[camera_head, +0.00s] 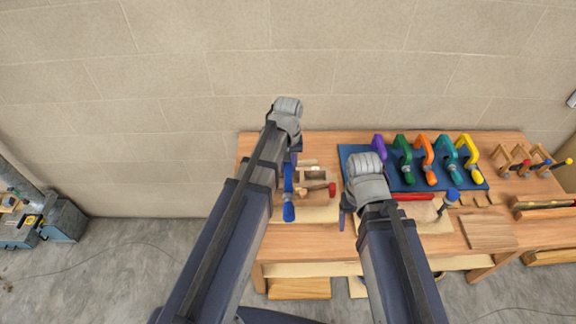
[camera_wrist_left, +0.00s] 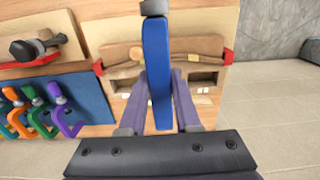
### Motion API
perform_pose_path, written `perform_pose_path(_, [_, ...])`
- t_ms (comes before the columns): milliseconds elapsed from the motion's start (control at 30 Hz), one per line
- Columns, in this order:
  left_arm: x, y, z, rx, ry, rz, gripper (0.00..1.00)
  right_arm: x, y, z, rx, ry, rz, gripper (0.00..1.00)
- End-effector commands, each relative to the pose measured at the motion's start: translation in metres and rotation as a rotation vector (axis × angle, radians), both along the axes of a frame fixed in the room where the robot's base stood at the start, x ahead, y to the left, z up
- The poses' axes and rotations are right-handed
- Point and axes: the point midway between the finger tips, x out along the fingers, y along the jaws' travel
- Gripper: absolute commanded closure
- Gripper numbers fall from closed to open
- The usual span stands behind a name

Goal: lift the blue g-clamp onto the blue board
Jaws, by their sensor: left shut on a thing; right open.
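The blue g-clamp (camera_head: 288,198) is held by my left gripper (camera_head: 292,160), above the left part of the workbench. In the left wrist view the clamp (camera_wrist_left: 158,70) stands between the two fingers (camera_wrist_left: 157,100), its long blue bar pointing away from the palm. The blue board (camera_head: 394,182) lies to the right of the clamp in the head view; it also shows at the left of the left wrist view (camera_wrist_left: 92,98). The clamp is apart from the board. My right gripper (camera_head: 347,208) is open at the board's front left; its arm hides part of the board.
Purple, green (camera_head: 403,150), orange (camera_head: 425,150), teal (camera_head: 447,152) and yellow (camera_head: 470,150) clamps stand in a row on the board. A wood block (camera_head: 488,230) lies at the front right.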

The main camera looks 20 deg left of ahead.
Motion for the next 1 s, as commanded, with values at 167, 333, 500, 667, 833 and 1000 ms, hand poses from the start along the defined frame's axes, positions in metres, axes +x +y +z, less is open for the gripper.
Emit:
perform_pose_path(167, [0.0, 0.0, 0.018, 0.0, 0.0, 0.0, 1.0, 0.0, 0.0, 0.018, 0.0, 0.001, 0.001, 0.23])
perform_pose_path(333, [0.0, 0.0, 0.031, 0.0, 0.0, 0.0, 1.0, 0.0, 0.0, 0.031, 0.0, 0.001, 0.0, 0.23])
perform_pose_path(500, [0.0, 0.0, 0.043, 0.0, 0.0, 0.0, 1.0, 0.0, 0.0, 0.043, 0.0, 0.002, -0.004, 0.23])
perform_pose_path(667, [0.0, 0.0, 0.055, 0.0, 0.0, 0.0, 1.0, 0.0, 0.0, 0.055, 0.0, 0.001, -0.009, 0.23])
perform_pose_path(833, [0.0, 0.0, 0.067, 0.0, 0.0, 0.0, 1.0, -0.001, 0.0, 0.067, 0.0, 0.002, -0.018, 0.23])
perform_pose_path(1000, [0.0, 0.0, 0.072, 0.0, 0.0, 0.0, 1.0, -0.001, 0.0, 0.072, 0.001, 0.001, -0.023, 0.23])
